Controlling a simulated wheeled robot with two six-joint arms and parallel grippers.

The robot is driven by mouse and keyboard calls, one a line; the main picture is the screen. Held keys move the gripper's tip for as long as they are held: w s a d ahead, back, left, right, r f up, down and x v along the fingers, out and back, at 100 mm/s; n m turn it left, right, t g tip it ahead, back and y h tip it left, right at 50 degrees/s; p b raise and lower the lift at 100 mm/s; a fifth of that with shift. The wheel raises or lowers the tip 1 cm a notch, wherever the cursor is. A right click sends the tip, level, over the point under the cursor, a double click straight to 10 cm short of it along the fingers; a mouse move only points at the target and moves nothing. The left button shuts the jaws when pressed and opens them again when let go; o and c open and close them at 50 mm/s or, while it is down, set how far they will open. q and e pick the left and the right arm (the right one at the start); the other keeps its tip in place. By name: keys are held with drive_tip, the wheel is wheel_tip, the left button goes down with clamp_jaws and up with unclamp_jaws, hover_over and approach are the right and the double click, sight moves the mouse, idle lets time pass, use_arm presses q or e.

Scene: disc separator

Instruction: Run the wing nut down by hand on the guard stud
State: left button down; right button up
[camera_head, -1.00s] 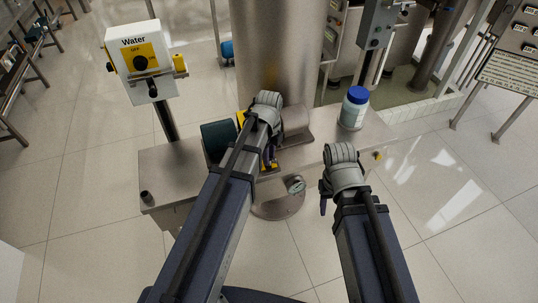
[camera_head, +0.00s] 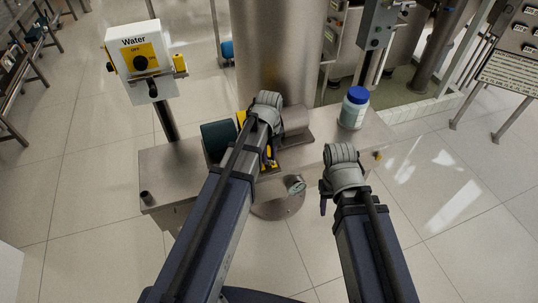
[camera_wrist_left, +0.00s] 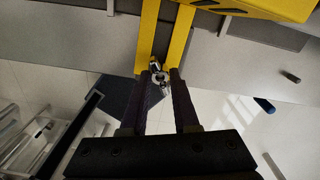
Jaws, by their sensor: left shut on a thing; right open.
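The wing nut (camera_wrist_left: 160,77) shows as a small shiny metal piece between my left fingertips in the left wrist view. My left gripper (camera_wrist_left: 162,80) is shut on it, at the lower end of the yellow guard (camera_wrist_left: 150,35). The stud is too small and covered to make out, so how far the nut sits along it cannot be told. In the head view my left gripper (camera_head: 267,159) is low beside the machine on the steel bench, mostly hidden by its own arm. My right gripper (camera_head: 324,198) is open and empty in front of the bench's right part.
The steel bench (camera_head: 170,175) carries a dark green motor-like part (camera_head: 217,138) and a white jar with a blue lid (camera_head: 354,108). A water switch box (camera_head: 140,55) stands at the left. The floor in front is clear.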

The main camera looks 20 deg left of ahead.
use_arm(q)
drive_tip(key=shift+w, duration=0.1)
drive_tip(key=m, duration=0.3)
drive_tip(key=c, duration=0.6)
unclamp_jaws()
drive_tip(key=shift+r, duration=0.15)
wheel_tip(320, 180, up, 3)
drive_tip(key=p, duration=0.3)
drive_tip(key=shift+r+p, duration=0.2)
drive_tip(key=shift+p, duration=0.1)
drive_tip(key=shift+f, duration=0.15)
